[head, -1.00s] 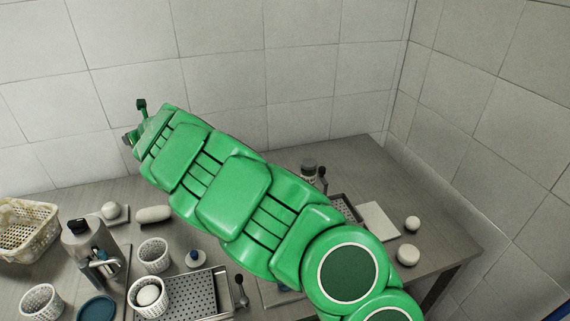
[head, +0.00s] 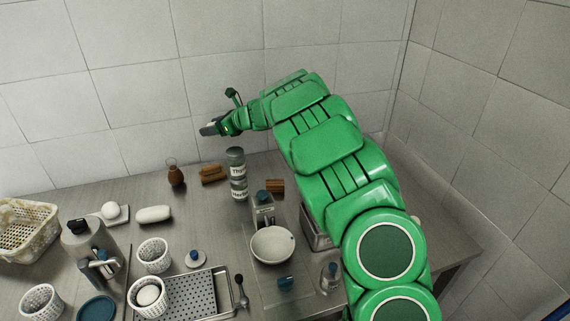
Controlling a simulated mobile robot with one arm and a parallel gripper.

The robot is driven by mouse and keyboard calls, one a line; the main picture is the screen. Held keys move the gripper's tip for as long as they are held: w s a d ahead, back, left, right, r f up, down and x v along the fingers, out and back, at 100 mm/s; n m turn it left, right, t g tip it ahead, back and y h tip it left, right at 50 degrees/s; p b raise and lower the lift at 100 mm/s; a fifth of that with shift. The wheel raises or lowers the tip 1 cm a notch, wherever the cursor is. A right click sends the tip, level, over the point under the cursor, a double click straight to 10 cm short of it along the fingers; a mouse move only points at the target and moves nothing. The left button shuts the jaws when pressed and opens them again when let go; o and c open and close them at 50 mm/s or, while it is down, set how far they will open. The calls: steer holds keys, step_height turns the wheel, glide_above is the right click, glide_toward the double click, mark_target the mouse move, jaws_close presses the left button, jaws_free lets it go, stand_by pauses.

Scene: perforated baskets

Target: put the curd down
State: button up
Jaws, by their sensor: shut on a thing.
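My gripper (head: 213,128) is at the end of the green arm, above the back of the table near the tiled wall. It is shut on the curd, of which at most a small pale patch shows at the fingertips; the fingers hide the rest. Another white ball-like curd (head: 149,294) sits inside a white perforated basket (head: 141,304) at the front. A white round lump (head: 110,209) rests on a small board, and a white oblong lump (head: 154,215) lies on the table (head: 140,190).
White baskets (head: 152,255) and (head: 41,302) stand near a grey flask (head: 85,245). A perforated tray (head: 185,297), white bowl (head: 272,245), spice jars (head: 237,175), brown vase (head: 175,172) and wooden pieces (head: 212,174) occupy the middle. Bare table lies at back left.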

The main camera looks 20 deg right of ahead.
steer(key=s+d+r+n+g+y, duration=0.1)
steer(key=s+d+n+g, duration=0.1)
steer(key=s+d, duration=0.7)
steer(key=s+d+n+g+y, duration=0.1)
steer(key=s+d, duration=0.4)
steer(key=d, duration=0.9)
glide_above(285, 163)
steer(key=shift+s+f, duration=0.15)
steer(key=shift+f, duration=7.05)
steer(key=shift+w+f, duration=0.35)
steer(key=shift+f, duration=1.5)
steer(key=shift+f, duration=0.2)
